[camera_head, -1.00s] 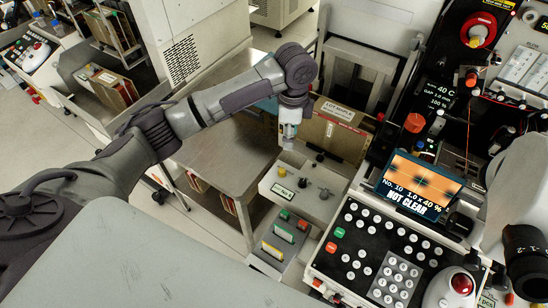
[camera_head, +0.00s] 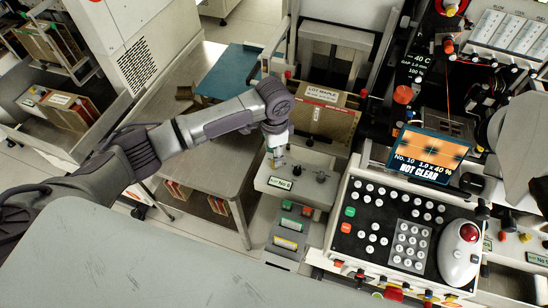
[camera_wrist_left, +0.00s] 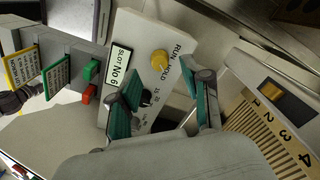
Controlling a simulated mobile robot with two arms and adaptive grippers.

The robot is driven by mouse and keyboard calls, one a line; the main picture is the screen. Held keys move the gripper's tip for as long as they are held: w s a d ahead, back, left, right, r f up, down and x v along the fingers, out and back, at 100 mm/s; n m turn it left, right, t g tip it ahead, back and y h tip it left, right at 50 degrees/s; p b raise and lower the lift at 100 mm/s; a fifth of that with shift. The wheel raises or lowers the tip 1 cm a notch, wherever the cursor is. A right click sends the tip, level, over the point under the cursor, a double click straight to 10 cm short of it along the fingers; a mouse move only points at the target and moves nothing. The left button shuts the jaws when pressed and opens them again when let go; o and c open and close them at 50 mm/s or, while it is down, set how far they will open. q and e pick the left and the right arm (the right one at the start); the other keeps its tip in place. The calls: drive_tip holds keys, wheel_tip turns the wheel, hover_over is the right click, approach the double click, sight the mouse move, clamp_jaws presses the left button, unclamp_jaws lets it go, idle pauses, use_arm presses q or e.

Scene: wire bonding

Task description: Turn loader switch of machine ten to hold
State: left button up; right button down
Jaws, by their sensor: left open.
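The loader panel (camera_head: 262,181) is a cream box with a "Slot No 6" label, left of the machine's screen (camera_head: 428,157), which reads "No. 10" and "NOT CLEAR". The yellow loader switch (camera_wrist_left: 160,61) shows in the left wrist view beside the words RUN and HOLD; I cannot tell which it points at. My left gripper (camera_head: 277,160) is over the left end of the panel and largely hides the switch in the head view. In the left wrist view the fingers (camera_wrist_left: 165,92) are open and empty, with the switch beyond the gap between them. My right gripper is not in view.
Two dark knobs stand on the panel right of the switch; one is this black knob (camera_head: 321,177). A box with green and red buttons (camera_head: 288,228) is in front. A tan magazine (camera_head: 325,118) stands behind. The keypad console (camera_head: 390,230) is to the right.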

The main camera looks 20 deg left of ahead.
use_arm(q)
drive_tip(key=shift+f, duration=1.95)
clamp_jaws()
